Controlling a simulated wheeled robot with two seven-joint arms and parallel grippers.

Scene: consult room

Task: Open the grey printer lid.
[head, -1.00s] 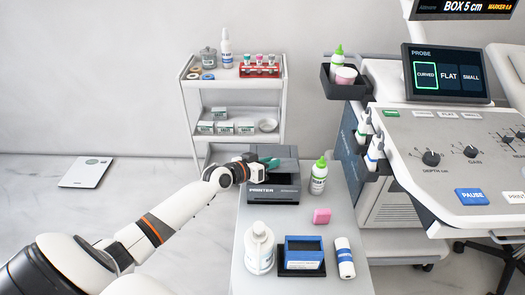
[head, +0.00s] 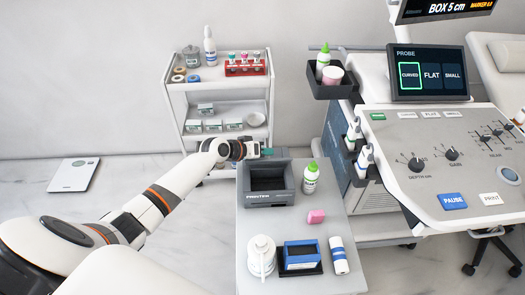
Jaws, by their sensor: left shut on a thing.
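The grey printer (head: 268,199) stands at the far end of the grey table, its front lettering facing me. Its top shows a dark open hollow. The grey lid (head: 281,152) appears raised at the back edge, seen nearly edge-on and partly hidden by my gripper. My left gripper (head: 267,152) is at the printer's back, with teal fingertips shut on the lid. The exact grip is small and hard to make out. My right gripper is not in view.
A green-capped bottle (head: 310,180) stands close to the printer's right side. A white trolley (head: 215,88) is behind; the ultrasound console (head: 440,180) is right.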

